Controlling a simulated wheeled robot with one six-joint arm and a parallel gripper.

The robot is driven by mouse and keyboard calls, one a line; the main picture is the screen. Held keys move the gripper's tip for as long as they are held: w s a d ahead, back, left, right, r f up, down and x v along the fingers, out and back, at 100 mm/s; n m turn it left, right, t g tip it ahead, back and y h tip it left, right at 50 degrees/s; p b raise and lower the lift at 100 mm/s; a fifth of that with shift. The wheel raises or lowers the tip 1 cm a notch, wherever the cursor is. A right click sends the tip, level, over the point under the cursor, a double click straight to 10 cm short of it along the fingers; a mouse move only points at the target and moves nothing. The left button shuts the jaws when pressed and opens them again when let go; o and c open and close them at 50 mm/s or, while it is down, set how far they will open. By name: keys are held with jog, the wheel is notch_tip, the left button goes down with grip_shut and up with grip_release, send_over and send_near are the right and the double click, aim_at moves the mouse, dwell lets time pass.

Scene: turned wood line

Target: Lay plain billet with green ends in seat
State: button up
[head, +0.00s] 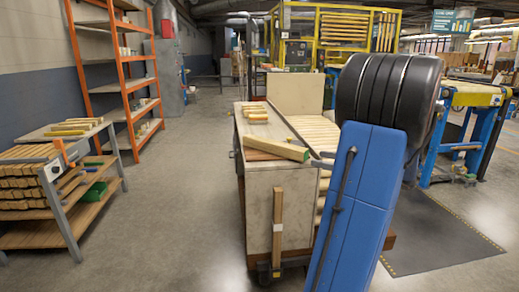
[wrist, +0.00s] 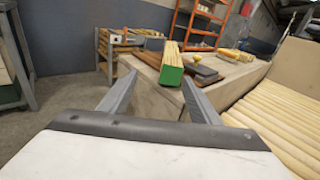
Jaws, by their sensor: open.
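A plain light-wood billet (head: 285,149) lies across the top of the pale bench, near its front end. In the wrist view the billet (wrist: 173,56) points away from me and its green end (wrist: 171,75) faces me. My gripper (wrist: 158,80) is open and empty, with its two fingers spread on either side of the line to the green end. The billet appears to lie beyond the fingertips, apart from them. I cannot make out a seat for certain; a dark grey block (wrist: 201,73) lies right of the billet.
The bench (head: 262,200) has a row of wooden slats or rollers (head: 310,130) along its right side. More billets (head: 256,112) lie at its far end. A loaded wooden cart (head: 60,205) stands left, with orange shelving (head: 113,70) behind. Open floor lies between cart and bench.

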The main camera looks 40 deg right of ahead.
aim_at(289, 146)
jog(key=shift+m+t+h, duration=0.5)
jog(key=shift+m, duration=0.1)
jog(key=x, duration=0.5)
jog(key=d+x, duration=0.1)
jog(key=x, duration=0.4)
jog(key=d+x, duration=0.1)
jog(key=x, duration=0.5)
jog(key=shift+w+r, duration=0.2)
jog(key=shift+c, duration=0.3)
grip_shut()
jog(key=shift+r, duration=0.15)
notch_tip(289, 146, up, 10)
jog(key=shift+f, duration=0.1)
